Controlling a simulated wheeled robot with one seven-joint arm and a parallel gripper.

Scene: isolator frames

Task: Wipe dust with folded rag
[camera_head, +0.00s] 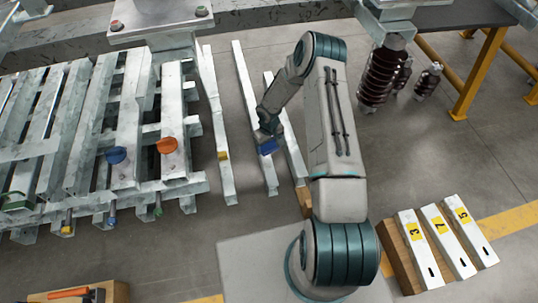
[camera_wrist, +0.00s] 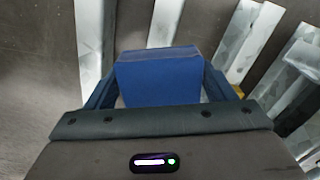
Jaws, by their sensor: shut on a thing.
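My gripper (camera_head: 267,140) is shut on a blue folded rag (camera_wrist: 158,82). In the wrist view the rag is a blue block between the two fingers. In the head view the rag (camera_head: 268,147) shows as a small blue patch under my gripper, over or near a grey metal bar (camera_head: 289,150). I cannot tell whether the rag touches the bar. No dust can be made out in either view.
Stacked galvanized frames (camera_head: 75,135) with blue and orange knobs fill the left. Long bars lie on the floor beside them. Dark ribbed insulators (camera_head: 382,75) stand near the yellow-legged table (camera_head: 478,75). Numbered white bars (camera_head: 445,240) rest on wood at lower right.

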